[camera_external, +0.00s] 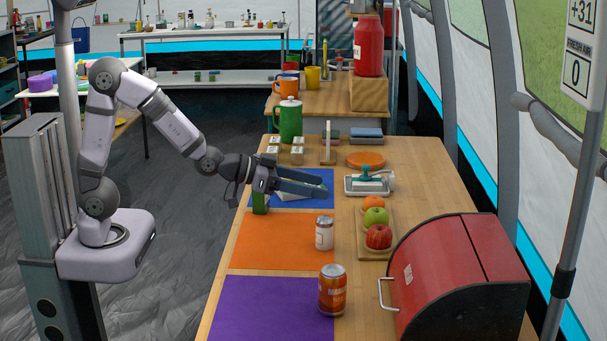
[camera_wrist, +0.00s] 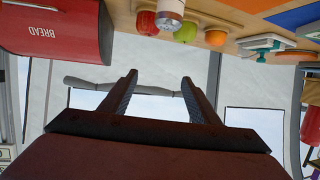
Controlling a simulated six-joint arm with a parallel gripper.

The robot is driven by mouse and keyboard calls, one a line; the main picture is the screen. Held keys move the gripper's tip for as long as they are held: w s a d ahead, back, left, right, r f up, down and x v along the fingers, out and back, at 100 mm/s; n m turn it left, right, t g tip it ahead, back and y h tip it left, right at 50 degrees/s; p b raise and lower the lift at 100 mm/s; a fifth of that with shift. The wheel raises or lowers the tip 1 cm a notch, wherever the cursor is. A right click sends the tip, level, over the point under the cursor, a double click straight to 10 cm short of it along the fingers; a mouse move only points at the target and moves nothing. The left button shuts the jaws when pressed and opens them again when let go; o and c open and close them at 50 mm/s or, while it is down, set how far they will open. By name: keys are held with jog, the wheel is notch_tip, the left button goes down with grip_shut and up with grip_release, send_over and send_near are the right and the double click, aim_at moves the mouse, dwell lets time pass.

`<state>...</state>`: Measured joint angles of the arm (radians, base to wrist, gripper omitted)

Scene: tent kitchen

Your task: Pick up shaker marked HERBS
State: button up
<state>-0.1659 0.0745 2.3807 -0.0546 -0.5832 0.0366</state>
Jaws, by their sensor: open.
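My gripper (camera_external: 322,187) is open and empty above the blue mat, its fingers pointing right. In the wrist view my gripper (camera_wrist: 160,80) has nothing between its fingers. A white shaker-like container with a grey lid (camera_external: 324,234) stands upright on the orange mat, in front of and below my gripper. It also shows in the wrist view as a container (camera_wrist: 171,9), cut by the top edge. Several small pale containers (camera_external: 297,155) stand behind the blue mat. No HERBS marking is readable on any of them.
An orange can (camera_external: 332,290) stands on the purple mat (camera_external: 265,312). A green object (camera_external: 260,203) is just below my wrist. Fruit, including a green apple (camera_external: 375,217), sits on a board at right. A red bread bin (camera_external: 455,270) fills the right front. A green pot (camera_external: 289,120) stands behind.

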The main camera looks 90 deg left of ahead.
notch_tip(320, 180, down, 10)
jog(key=shift+x, duration=3.75)
jog(key=shift+s+a, duration=0.1)
jog(key=shift+c, duration=0.3)
jog(key=c, duration=1.1)
jog(key=shift+r, duration=0.15)
notch_tip(320, 180, up, 10)
jog(key=shift+f+p, duration=0.1)
jog(key=shift+p, duration=0.55)
